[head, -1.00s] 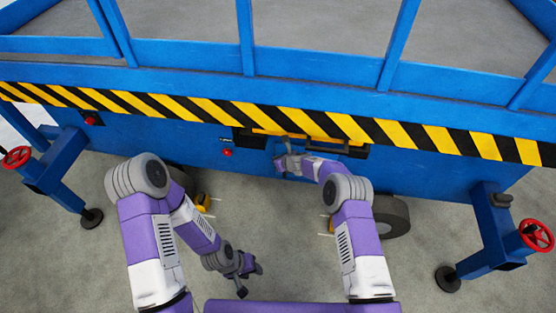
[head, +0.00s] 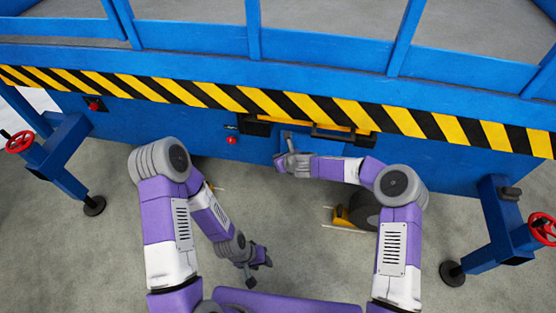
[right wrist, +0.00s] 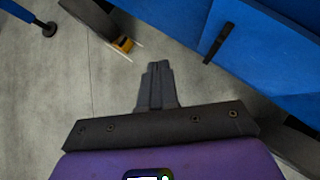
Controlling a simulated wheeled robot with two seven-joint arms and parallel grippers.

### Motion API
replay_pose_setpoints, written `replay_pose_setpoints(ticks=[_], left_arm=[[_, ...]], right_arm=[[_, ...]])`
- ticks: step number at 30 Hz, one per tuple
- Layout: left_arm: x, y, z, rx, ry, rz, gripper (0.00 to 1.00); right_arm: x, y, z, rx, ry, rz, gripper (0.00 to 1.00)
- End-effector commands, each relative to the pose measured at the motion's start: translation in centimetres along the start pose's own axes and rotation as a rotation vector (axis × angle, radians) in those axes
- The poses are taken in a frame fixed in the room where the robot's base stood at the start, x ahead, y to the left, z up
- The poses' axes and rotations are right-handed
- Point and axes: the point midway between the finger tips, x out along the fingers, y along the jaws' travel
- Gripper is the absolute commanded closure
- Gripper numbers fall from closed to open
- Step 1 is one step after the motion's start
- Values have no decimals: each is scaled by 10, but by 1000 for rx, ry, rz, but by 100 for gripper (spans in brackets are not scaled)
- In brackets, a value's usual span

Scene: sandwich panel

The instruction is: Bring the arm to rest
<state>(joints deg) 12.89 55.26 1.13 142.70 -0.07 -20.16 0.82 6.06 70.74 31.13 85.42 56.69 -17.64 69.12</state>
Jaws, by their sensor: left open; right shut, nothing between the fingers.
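My right gripper (head: 284,160) is in front of the blue side of the platform, just below the striped edge. In the right wrist view its fingers (right wrist: 158,75) are together with nothing between them. They are apart from the blue surface in that view. My left gripper (head: 254,265) hangs low over the grey floor, open and empty, well away from the platform. The task names no object of its own.
The blue platform (head: 215,135) with a yellow and black striped edge (head: 270,101) spans the view. A dark recess with yellow inside (head: 338,122) lies near my right gripper. A red button (head: 232,141) is left of it. Outrigger legs with red handwheels (head: 19,142) stand at both sides.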

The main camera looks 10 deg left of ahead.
Motion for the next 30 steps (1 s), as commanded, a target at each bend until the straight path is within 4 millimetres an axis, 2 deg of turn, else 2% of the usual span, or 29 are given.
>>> replay_pose_setpoints(ticks=[6,17,20,23,26,30], left_arm=[[-4,2,0,0,0,0,57],[-5,2,0,0,0,0,57],[-9,3,0,0,0,0,57],[-19,7,1,0,0,0,57],[-35,13,2,0,0,0,57],[-56,21,2,0,0,0,57]], right_arm=[[-22,12,4,0,-1,0,100],[-27,16,4,-4,0,-1,100],[-32,17,-6,-83,17,3,100],[-45,21,-36,-322,67,24,100],[-74,28,-88,-701,139,90,100],[-135,41,-170,-1268,206,276,100]])
